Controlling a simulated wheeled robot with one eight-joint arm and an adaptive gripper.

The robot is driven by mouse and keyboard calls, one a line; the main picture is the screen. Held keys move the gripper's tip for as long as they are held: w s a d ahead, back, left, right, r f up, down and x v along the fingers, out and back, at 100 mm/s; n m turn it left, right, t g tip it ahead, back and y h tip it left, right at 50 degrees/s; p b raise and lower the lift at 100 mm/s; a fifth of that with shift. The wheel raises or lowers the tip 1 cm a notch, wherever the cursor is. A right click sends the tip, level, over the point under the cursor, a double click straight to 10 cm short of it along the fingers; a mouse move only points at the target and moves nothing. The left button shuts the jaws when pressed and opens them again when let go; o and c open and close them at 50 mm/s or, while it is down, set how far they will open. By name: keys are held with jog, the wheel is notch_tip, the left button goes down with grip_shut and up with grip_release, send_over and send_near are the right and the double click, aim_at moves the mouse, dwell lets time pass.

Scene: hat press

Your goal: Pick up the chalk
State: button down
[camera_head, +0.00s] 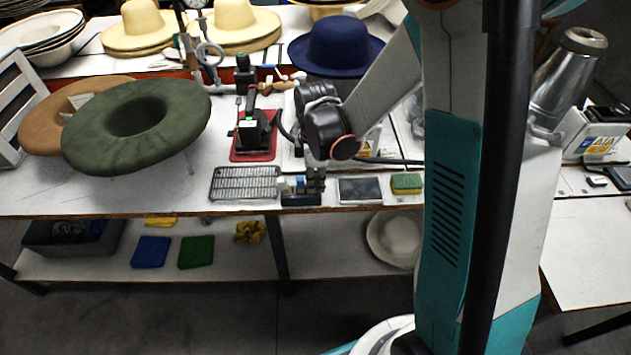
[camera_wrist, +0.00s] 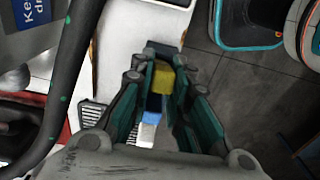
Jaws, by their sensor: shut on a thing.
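My gripper (camera_head: 315,180) is low over the middle of the table, at a small dark box (camera_head: 300,200) near the front edge. In the wrist view, my gripper (camera_wrist: 163,75) has its green-sided fingers closed around a yellow block, which appears to be the chalk (camera_wrist: 163,78). The fingers cover its sides.
A metal grid rack (camera_head: 244,184) lies left of the box. A red-based device (camera_head: 254,135) stands behind. Hats, including a blue one (camera_head: 335,45), sit farther back.

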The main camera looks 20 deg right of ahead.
notch_tip(320, 180, up, 19)
jog(key=p, duration=0.6)
jog(key=shift+s, duration=0.1)
dwell(0.5)
